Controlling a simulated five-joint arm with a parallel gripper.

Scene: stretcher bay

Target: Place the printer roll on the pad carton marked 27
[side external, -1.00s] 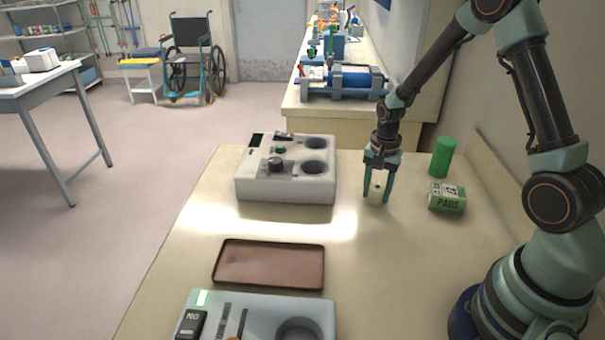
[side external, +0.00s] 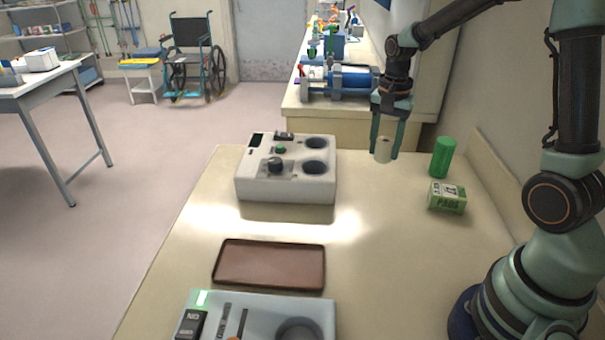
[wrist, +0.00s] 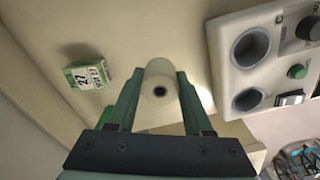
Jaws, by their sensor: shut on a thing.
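The printer roll (side external: 383,149) is a small cream cylinder with a dark core hole. My gripper (side external: 385,150) is shut on it and holds it above the table, near the far edge. In the wrist view the roll (wrist: 160,82) sits between the green fingers, its holed end towards the camera. The pad carton (side external: 446,198) is a small green and white box lying on the table, right of and nearer than the roll in the side view. The wrist view shows the number 27 on the carton (wrist: 84,77). Nothing rests on the carton.
A green cylinder (side external: 442,157) stands just behind the carton. A white device (side external: 260,188) with two round wells is left of my gripper. A brown tray (side external: 228,264) and a grey control unit (side external: 255,305) are nearer. The table between tray and carton is clear.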

